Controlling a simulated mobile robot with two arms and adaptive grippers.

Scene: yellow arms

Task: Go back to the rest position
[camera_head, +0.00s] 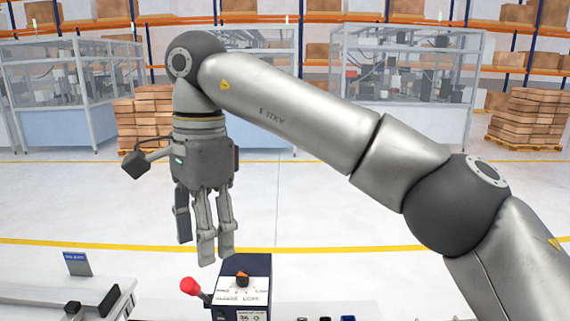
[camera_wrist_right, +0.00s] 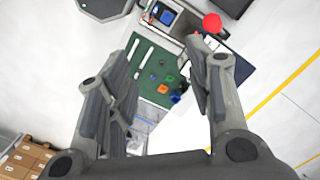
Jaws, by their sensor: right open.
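My right arm comes in from the right in the head view, and its gripper (camera_head: 207,250) hangs pointing down above and left of a dark control box (camera_head: 246,268). The gripper is open and empty, with its fingers apart. In the right wrist view the open fingers (camera_wrist_right: 160,95) frame a green work surface (camera_wrist_right: 150,62) below, with nothing between them. My left gripper is in neither view.
A red knob (camera_head: 190,286) on a lever stands beside the control box; it also shows in the right wrist view (camera_wrist_right: 212,23). Small coloured parts (camera_wrist_right: 168,80) lie on the green surface. Glass-walled machines (camera_head: 410,85) and stacked boxes (camera_head: 530,118) stand far back. The floor between is clear.

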